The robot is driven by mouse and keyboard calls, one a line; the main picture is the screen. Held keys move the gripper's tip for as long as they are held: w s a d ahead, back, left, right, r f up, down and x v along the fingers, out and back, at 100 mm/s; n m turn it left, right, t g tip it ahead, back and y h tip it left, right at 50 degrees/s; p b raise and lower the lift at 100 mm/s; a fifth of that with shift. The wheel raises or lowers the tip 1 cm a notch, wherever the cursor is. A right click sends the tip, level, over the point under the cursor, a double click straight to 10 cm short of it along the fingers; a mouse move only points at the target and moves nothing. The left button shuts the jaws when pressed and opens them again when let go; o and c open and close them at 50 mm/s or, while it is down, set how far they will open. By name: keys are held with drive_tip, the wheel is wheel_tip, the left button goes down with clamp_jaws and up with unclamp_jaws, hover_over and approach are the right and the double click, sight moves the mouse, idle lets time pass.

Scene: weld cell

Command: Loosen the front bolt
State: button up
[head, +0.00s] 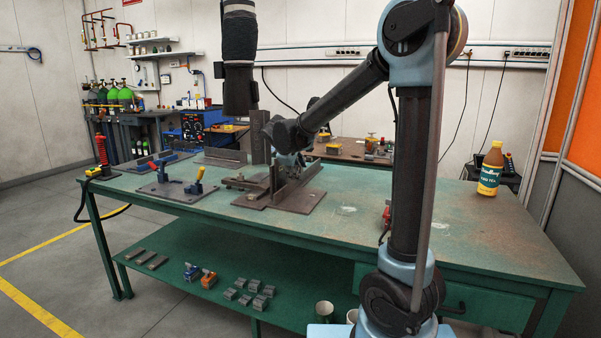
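A welding fixture on a brown base plate (312,201) sits on the green table (400,228), left of the picture's middle. It carries upright and angled metal plates. My gripper (290,160) is at the top of this fixture, pointing down among the plates. It is small and partly hidden by my wrist and the plates, so I cannot tell whether its fingers are open or touching anything. I cannot make out the front bolt at this size.
A second plate with blue and red clamps (166,164) lies left of the fixture. A torch with a red handle (101,150) stands at the table's left end. A yellow bottle (491,168) stands at the back right. The table's right part is mostly clear.

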drive_tip(key=v, duration=0.5)
idle(0.7)
drive_tip(key=shift+d, duration=0.15)
drive_tip(key=shift+c, duration=0.2)
drive_tip(key=s+d+m+g, duration=0.2)
drive_tip(key=d+g, duration=0.1)
drive_tip(key=d, duration=0.1)
drive_tip(key=w+a+r+n+g+y, duration=0.2)
drive_tip(key=w+r+g+y, duration=0.3)
drive_tip(key=w+g, duration=0.45)
drive_tip(key=shift+s+d+x, duration=0.15)
drive_tip(key=shift+x, duration=2.3)
drive_tip(key=shift+s+d+x, duration=0.15)
drive_tip(key=shift+x, duration=2.25)
